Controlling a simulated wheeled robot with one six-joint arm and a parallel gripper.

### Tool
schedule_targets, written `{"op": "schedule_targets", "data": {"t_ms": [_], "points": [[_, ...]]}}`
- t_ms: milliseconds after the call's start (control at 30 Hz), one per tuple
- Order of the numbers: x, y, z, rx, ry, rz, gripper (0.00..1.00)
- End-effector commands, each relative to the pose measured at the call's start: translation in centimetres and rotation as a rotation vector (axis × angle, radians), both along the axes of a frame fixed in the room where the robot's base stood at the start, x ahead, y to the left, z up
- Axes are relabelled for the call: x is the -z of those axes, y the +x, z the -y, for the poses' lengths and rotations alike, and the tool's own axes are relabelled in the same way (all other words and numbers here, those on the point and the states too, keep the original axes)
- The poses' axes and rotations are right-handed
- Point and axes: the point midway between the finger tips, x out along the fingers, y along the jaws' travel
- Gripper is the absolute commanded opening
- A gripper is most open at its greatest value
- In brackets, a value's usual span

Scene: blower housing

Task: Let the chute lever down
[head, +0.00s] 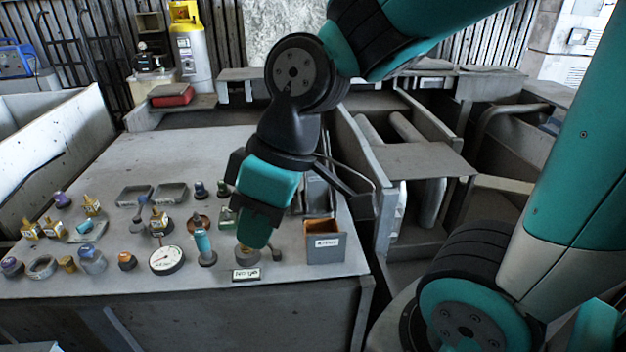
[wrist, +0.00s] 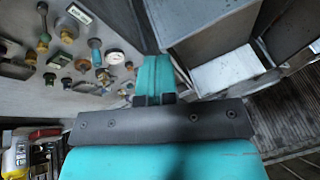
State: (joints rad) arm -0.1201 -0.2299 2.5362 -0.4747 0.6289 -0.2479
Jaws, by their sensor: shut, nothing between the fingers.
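My gripper (head: 253,240) is shut and empty, pointing down over the right front part of the grey control bench. In the wrist view its teal fingers (wrist: 154,75) are together with nothing between them. Just under and behind the fingertips in the head view is a round base, mostly hidden, with a dark knob (head: 277,254) showing to its right. A small label plate (head: 246,275) lies in front of it; I cannot read it surely. Which fitting is the chute lever is not clear. I cannot tell whether the fingers touch anything.
A teal-handled upright fitting (head: 203,243) and a round gauge (head: 167,260) stand left of my gripper. An open-topped grey box (head: 325,243) with an orange inside stands close to its right. Several knobs and brass fittings fill the bench's left. The bench's back (head: 170,150) is clear.

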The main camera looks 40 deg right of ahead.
Motion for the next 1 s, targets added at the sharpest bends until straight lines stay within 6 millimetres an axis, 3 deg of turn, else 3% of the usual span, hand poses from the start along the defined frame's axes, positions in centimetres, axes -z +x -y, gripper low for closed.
{"op": "schedule_targets", "data": {"t_ms": [100, 233, 400, 500, 600, 733, 1000], "points": [[2.5, 5.8, 4.4, -0.034, -0.013, 0.157, 0.0], [5.0, 10.8, 11.3, -0.099, -0.1, 0.351, 0.0], [7.5, 13.7, 19.5, -0.171, -0.256, 0.509, 0.0], [8.3, 14.1, 22.2, -0.2, -0.319, 0.548, 0.0], [8.9, 14.4, 23.2, -0.216, -0.344, 0.562, 0.0], [10.1, 15.2, 23.0, -0.222, -0.344, 0.562, 0.0], [14.5, 18.1, 22.2, -0.221, -0.343, 0.559, 0.0]]}}
